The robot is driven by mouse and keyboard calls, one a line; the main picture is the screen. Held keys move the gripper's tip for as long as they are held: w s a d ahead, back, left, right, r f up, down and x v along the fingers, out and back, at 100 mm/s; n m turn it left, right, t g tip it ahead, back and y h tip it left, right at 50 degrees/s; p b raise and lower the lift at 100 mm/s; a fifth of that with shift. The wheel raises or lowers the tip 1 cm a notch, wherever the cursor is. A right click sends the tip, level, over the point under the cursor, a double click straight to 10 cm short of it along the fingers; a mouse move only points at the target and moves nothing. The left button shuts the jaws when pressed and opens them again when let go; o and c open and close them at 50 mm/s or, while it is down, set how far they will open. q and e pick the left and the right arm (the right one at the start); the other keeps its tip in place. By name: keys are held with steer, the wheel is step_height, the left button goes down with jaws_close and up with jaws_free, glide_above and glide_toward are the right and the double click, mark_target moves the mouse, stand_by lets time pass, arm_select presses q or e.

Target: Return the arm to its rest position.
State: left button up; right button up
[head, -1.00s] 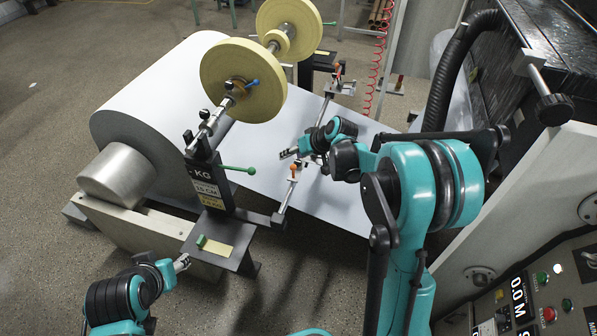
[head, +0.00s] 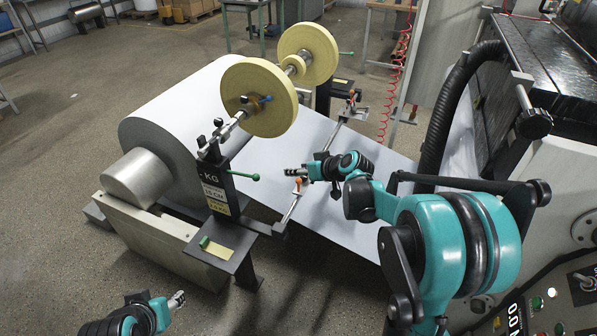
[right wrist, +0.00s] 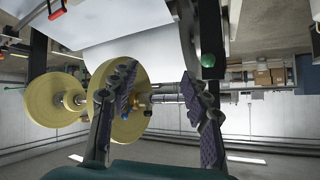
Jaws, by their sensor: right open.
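My right gripper (head: 294,171) is over the white paper sheet (head: 325,135), close to the orange-knobbed rod, and holds nothing. In the right wrist view its two fingers (right wrist: 155,110) stand wide apart, with yellow discs and a metal shaft beyond them. My left gripper (head: 177,300) is low at the bottom left, in front of the roll stand; its jaws are too small to read.
A large paper roll (head: 185,110) on a metal core rests on a stand at the left. Two yellow discs (head: 258,97) sit on a shaft above it. A control panel (head: 560,300) is at the right. Open floor (head: 60,220) lies at the left.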

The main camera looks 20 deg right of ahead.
steer(key=shift+s, duration=0.1)
steer(key=s+a+r+g+h, duration=0.1)
steer(key=s+a+r, duration=0.15)
steer(key=s, duration=0.45)
steer(key=s+a+r+g+h, duration=0.1)
steer(key=s+a, duration=0.2)
steer(key=s, duration=0.4)
steer(key=s+f+m+h, duration=0.1)
steer(key=s, duration=0.7)
steer(key=s+d+f+m+h, duration=0.1)
steer(key=s+f, duration=0.1)
steer(key=s, duration=0.6)
steer(key=shift+s+f+g, duration=0.2)
steer(key=shift+f+g, duration=0.05)
steer(key=shift+g, duration=0.15)
